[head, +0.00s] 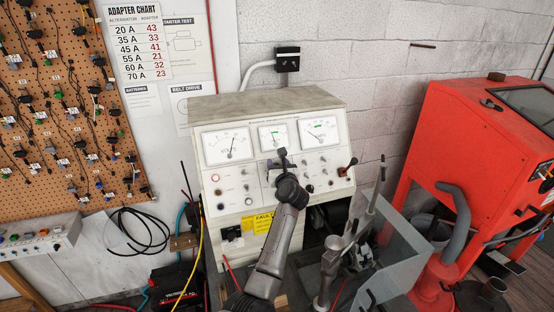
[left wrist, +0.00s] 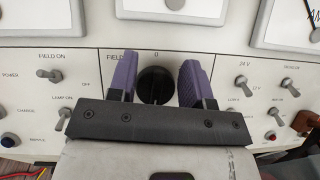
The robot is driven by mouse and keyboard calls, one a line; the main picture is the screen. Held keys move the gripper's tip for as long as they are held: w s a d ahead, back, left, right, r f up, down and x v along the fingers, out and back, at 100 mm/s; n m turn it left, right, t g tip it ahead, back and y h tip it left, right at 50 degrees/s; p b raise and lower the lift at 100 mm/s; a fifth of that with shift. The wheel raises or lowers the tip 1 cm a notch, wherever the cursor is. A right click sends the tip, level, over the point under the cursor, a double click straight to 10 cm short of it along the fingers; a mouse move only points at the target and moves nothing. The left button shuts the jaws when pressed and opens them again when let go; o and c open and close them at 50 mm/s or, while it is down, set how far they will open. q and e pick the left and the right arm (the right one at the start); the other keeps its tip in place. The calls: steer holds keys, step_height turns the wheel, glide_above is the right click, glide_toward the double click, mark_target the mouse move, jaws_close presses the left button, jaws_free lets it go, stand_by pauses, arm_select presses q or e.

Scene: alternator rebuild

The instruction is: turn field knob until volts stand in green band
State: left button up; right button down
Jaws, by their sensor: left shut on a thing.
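The field knob (left wrist: 155,85) is a round black knob under the "FIELD" lettering, with a "0" above it. In the left wrist view the two purple fingers of my left gripper (left wrist: 158,80) stand on either side of it, shut on it. In the head view my left gripper (head: 283,160) reaches the front of the test bench (head: 240,188) and hides the knob. Three dial meters sit above: a left meter (head: 228,146), a middle meter (head: 272,137) with a green band, and a right meter (head: 318,131) with a green mark. Which one reads volts is too small to tell. My right gripper is not in view.
A clear guard (head: 395,235) and metal fixture stand front right. A red cabinet (head: 450,130) stands further right.

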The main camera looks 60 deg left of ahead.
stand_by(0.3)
arm_select(q)
steer(key=o, duration=0.8)
steer(key=shift+o, duration=0.2)
steer(key=shift+d, duration=0.1)
steer(key=b+v, duration=0.2)
steer(key=v, duration=1.1)
steer(key=shift+s+d, duration=0.15)
steer(key=shift+d, duration=0.2)
